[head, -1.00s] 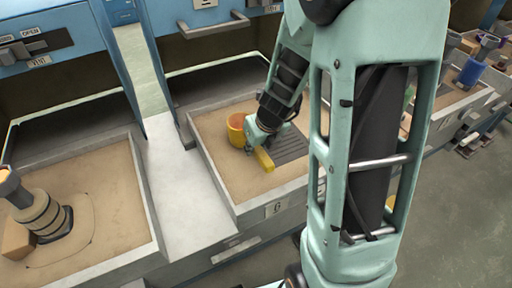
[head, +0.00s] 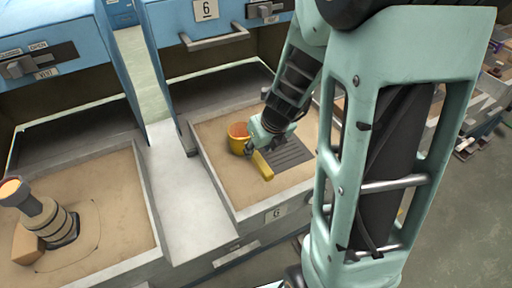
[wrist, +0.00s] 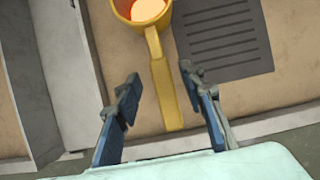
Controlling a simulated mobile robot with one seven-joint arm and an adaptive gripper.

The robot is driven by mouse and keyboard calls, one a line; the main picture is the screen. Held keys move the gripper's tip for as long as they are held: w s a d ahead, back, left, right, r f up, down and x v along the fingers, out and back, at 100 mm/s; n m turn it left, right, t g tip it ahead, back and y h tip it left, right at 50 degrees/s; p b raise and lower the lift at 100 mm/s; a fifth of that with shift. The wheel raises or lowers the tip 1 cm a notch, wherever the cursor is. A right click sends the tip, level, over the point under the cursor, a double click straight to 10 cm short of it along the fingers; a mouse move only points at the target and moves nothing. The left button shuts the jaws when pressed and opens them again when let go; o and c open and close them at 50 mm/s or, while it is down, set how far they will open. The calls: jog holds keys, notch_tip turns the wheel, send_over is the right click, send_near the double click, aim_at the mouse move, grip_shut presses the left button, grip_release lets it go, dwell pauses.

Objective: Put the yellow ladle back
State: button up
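The yellow ladle has a round bowl (head: 238,138) with a glowing orange inside, on the sand of the bay marked 6. Its handle (head: 263,166) points toward the bay's front edge. In the wrist view the ladle's handle (wrist: 160,85) runs down from the bowl at the top. My gripper (wrist: 160,95) is open, with one finger on each side of the handle and a visible gap to each. In the head view my gripper (head: 262,146) is over the ladle and partly hides it.
A dark slotted grate (head: 290,152) lies in the sand right of the ladle; it also shows in the wrist view (wrist: 225,35). A stacked cylindrical piece (head: 45,215) stands in the left bay. A pale ledge (head: 185,180) separates the bays.

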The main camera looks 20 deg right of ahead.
jog(key=p+v, duration=0.3)
jog(key=v, duration=0.3)
jog(key=shift+s, duration=0.1)
dwell(0.3)
